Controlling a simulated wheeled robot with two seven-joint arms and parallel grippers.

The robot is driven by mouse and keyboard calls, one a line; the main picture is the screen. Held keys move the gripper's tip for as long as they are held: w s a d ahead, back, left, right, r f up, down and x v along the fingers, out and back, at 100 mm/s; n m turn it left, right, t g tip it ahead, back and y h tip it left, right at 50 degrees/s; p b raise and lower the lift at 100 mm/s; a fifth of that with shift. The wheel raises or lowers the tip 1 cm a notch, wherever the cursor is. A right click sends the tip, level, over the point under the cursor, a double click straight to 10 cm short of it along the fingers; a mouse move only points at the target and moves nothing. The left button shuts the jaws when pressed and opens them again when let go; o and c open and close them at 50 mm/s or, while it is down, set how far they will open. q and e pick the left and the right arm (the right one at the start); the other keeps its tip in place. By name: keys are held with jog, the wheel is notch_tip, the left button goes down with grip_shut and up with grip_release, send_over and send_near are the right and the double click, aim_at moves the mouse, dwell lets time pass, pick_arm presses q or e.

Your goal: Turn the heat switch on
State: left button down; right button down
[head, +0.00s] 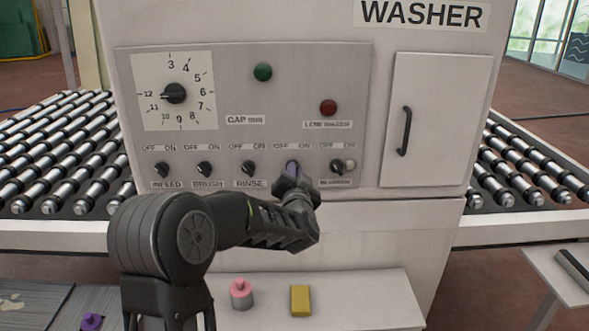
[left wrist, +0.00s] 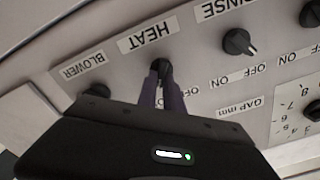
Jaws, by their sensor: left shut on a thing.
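The washer's control panel (head: 215,118) faces me with a row of black rotary switches. The heat switch (left wrist: 164,67) is under the HEAT label (left wrist: 148,35) in the left wrist view, between rinse and blower. My left gripper (head: 293,168) reaches up to it from below in the head view and covers most of it. Its purple-grey fingers (left wrist: 163,88) are shut on the switch knob in the left wrist view. The fingers hide the knob's pointer, so I cannot tell its setting. My right gripper is not in view.
The rinse switch (head: 248,168) and blower switch (head: 337,167) flank the heat switch closely. A door handle (head: 404,131) juts out at the right. A pink-topped weight (head: 241,293) and yellow block (head: 300,300) sit on the ledge below. Roller conveyors (head: 52,150) run either side.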

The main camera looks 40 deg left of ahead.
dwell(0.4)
pick_arm(q)
jog(key=c, duration=1.5)
grip_release()
jog(key=b+v, duration=0.1)
jog(key=v, duration=0.6)
jog(key=shift+s+d+b, duration=0.3)
jog(key=shift+b, duration=0.1)
